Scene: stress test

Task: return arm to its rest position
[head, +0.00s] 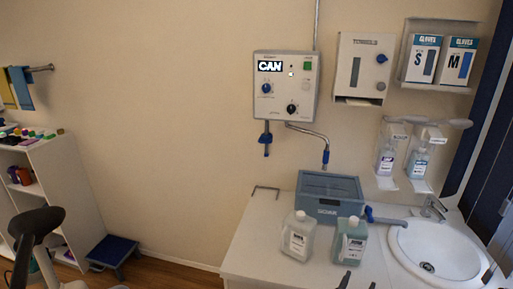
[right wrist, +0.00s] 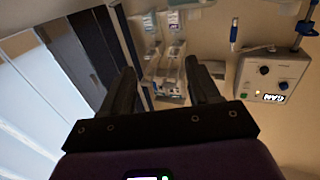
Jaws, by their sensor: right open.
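My right gripper (head: 357,283) shows only as two dark fingertips at the bottom edge of the head view, in front of the counter (head: 262,240). In the right wrist view the right gripper (right wrist: 160,66) has its two black fingers spread apart, with nothing between them. The wall with its dispensers lies beyond the fingers, apart from them. The rest of the right arm is hidden in the head view. My left gripper is not seen.
A white bottle (head: 298,237) and a green bottle (head: 349,241) stand near the right fingertips. Behind them is a blue-grey box (head: 328,212). A sink (head: 437,247) is at right. A control box (head: 286,86) hangs on the wall. A blue step stool (head: 112,250) stands at left.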

